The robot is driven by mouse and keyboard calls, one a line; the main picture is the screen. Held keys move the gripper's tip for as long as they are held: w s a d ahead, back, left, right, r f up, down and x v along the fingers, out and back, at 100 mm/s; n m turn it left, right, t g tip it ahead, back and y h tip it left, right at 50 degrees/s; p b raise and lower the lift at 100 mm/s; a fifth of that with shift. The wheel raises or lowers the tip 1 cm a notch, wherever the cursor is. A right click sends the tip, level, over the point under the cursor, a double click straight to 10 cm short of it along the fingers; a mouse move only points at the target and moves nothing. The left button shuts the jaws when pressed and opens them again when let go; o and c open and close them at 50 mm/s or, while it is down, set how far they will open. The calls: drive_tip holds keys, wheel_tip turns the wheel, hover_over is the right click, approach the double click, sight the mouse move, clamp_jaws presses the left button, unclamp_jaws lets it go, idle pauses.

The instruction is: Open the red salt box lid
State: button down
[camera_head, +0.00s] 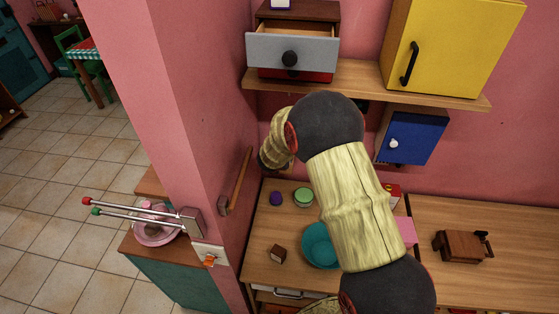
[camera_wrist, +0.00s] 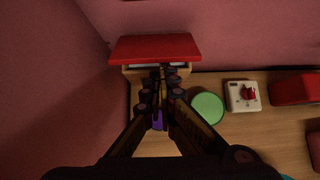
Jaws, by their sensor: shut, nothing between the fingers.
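The salt box shows in the wrist view as a wooden body with a broad red lid (camera_wrist: 155,48) on top, against the pink wall near the corner. A pale strip shows under the lid's front edge; I cannot tell how far the lid is raised. My gripper (camera_wrist: 160,76) is shut and empty, its fingertips at the middle of the box's front, just below the lid edge. Whether they touch it is unclear. The fingers hide part of the box front. In the head view my arm covers the gripper, and I cannot make out the salt box there.
A purple item (camera_head: 276,198), a green round item (camera_head: 303,197), a teal bowl (camera_head: 320,246) and a brown block (camera_head: 277,253) are on the counter. Above are a shelf (camera_head: 440,96), a grey drawer (camera_head: 310,52), a yellow cabinet (camera_head: 455,45) and a blue cabinet (camera_head: 418,140).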

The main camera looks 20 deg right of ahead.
drive_tip(key=w+r+p, duration=0.1)
drive_tip(key=w+d+r+p, duration=0.1)
drive_tip(key=r, duration=0.1)
drive_tip(key=w+d+r+p, duration=0.1)
drive_tip(key=shift+w+r, duration=0.1)
drive_tip(key=shift+r, duration=0.3)
drive_tip(key=shift+w+d+r+p, duration=0.35)
drive_tip(key=shift+w+d+p, duration=0.1)
drive_tip(key=shift+w+p, duration=0.15)
drive_tip(key=shift+w, duration=0.1)
idle(0.3)
